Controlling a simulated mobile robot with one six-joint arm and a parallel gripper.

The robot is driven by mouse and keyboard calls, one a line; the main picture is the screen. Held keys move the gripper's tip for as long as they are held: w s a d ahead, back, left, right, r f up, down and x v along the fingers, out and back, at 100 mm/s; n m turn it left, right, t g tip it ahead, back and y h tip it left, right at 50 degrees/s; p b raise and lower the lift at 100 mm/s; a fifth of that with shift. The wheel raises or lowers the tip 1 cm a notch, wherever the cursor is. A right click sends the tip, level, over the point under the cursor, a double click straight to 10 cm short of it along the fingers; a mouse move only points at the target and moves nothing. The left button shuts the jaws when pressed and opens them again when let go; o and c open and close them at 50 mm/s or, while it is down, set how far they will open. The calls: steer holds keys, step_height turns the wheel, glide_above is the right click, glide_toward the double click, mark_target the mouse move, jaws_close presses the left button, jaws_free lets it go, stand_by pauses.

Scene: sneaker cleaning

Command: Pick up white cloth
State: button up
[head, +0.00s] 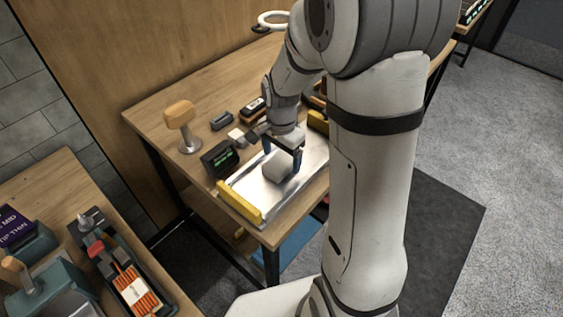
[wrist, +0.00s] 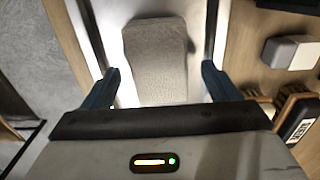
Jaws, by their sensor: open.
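In the wrist view my gripper (wrist: 160,88) is open, with a gap between each fingertip and the cloth. My arm hides the right part of the tray in the head view.
The tray has yellow end pieces (head: 241,203). A dark device with a green display (head: 220,158) stands beside it. A white-and-grey block (wrist: 290,52), brushes (head: 252,110) and a wooden-topped stand (head: 181,115) are close by. Another bench with tools (head: 125,275) is at lower left.

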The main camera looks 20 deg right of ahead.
mark_target(281, 160)
step_height(281, 160, down, 2)
steer(key=shift+f, duration=0.1)
steer(key=c, duration=1.1)
steer(key=shift+o, duration=0.2)
step_height(281, 160, up, 10)
steer(key=shift+r, duration=0.15)
